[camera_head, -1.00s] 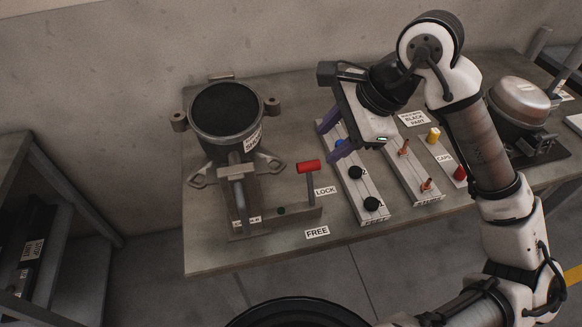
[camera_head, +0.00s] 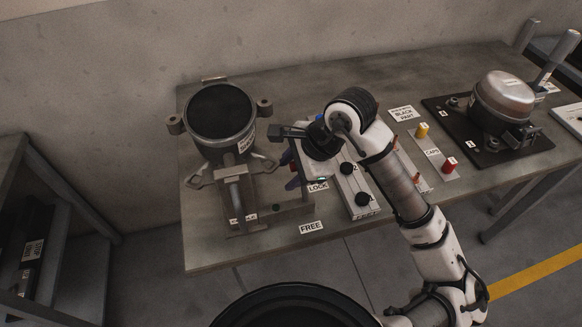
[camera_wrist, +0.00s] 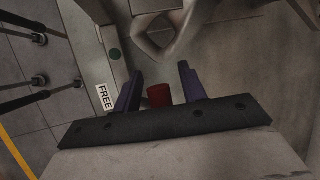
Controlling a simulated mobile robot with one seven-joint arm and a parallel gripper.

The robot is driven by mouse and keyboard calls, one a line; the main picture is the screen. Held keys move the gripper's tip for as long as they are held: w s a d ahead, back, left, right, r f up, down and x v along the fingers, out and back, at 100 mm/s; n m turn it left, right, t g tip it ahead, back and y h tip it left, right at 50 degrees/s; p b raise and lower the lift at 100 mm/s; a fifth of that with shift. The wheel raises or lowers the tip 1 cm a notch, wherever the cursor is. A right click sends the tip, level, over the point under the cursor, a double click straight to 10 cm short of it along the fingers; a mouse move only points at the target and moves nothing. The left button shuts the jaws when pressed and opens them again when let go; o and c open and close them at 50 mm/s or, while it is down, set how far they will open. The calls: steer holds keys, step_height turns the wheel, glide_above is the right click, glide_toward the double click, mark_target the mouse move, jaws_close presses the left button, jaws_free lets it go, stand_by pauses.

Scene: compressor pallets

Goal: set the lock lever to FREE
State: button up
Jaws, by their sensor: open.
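The lock lever's red handle (camera_wrist: 159,95) shows in the wrist view between the two purple fingers of my gripper (camera_wrist: 160,70). The fingers are apart, with gaps beside the handle; I cannot tell whether either touches it. In the head view my gripper (camera_head: 291,177) is over the lever's place, and my wrist hides the red handle. The LOCK label (camera_head: 318,187) lies beside the lever's bracket, partly covered by my arm. The FREE label (camera_head: 311,227) lies nearer the table's front edge and also shows in the wrist view (camera_wrist: 104,97).
The fixture with the dark round cup (camera_head: 221,110) stands left of my gripper. A strip with black knobs (camera_head: 362,199) lies close on the right. Yellow and red caps (camera_head: 421,130) and a metal compressor (camera_head: 504,95) are farther right.

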jaws_close()
